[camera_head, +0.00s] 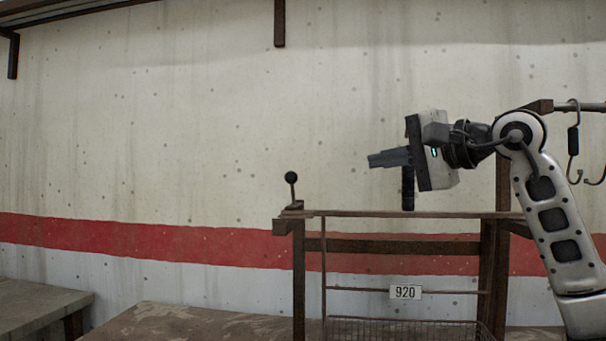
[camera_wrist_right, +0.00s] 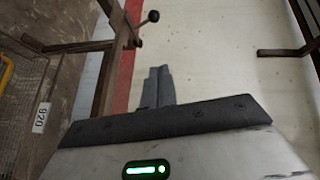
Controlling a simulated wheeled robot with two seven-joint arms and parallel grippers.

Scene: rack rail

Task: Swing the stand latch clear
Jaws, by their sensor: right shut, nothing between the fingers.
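The stand latch (camera_head: 291,178) is a short dark lever with a round black knob. It stands upright on the left end of the brown stand (camera_head: 400,214). In the right wrist view the latch knob (camera_wrist_right: 153,16) shows at the top, beyond my fingertips. My right gripper (camera_head: 371,160) is shut and empty, with its fingers pointing left. In the head view it is right of the latch and a little higher, apart from it. In the right wrist view the shut fingers (camera_wrist_right: 158,72) touch nothing. My left gripper is out of view.
Dark hooks (camera_head: 574,150) hang from a rail at the right. Low benches (camera_head: 40,308) lie at the lower left. The space between gripper and latch looks clear.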

